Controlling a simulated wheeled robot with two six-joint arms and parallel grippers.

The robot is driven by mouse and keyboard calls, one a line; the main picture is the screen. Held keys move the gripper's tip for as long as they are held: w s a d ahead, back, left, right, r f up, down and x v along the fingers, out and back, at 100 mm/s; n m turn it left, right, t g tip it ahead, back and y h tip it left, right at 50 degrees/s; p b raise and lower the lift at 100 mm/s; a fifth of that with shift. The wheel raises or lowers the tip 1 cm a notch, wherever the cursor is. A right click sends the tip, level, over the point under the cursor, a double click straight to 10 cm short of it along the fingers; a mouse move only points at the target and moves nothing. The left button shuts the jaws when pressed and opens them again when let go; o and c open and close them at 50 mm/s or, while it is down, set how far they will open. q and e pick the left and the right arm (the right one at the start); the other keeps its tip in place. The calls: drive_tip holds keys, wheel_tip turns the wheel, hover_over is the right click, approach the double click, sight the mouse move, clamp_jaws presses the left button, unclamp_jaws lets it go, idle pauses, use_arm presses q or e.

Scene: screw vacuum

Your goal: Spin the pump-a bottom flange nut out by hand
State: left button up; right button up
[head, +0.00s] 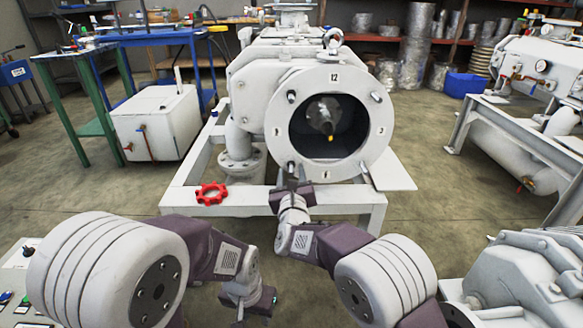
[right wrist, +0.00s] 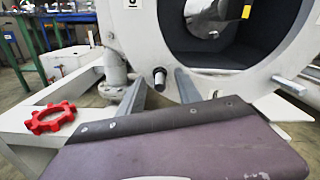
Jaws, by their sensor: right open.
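Pump-a is the large white unit in the middle, with a round open flange (head: 276,133) facing me, numbered like a clock. Short studs stick out around its rim. The lower-left stud (head: 291,167) also shows in the right wrist view (right wrist: 160,77), with a dark rounded end; I cannot tell whether a nut is on it. Another stud (right wrist: 289,85) is at lower right. My right gripper (head: 292,184) is open just below the lower-left stud, its two fingers either side of it in the wrist view, nothing between them. My left gripper (head: 264,300) hangs low near the floor, its jaws unclear.
A red lobed handwheel (head: 211,194) lies on the white base frame (head: 180,200), left of the right gripper. A white tank (head: 158,125) and green bench stand at left. Other pumps stand at right and lower right. A control panel (head: 18,280) is at lower left.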

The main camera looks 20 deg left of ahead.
drive_tip(key=shift+x, duration=0.85)
use_arm(q)
drive_tip(key=shift+f, duration=0.4)
use_arm(e)
clamp_jaws()
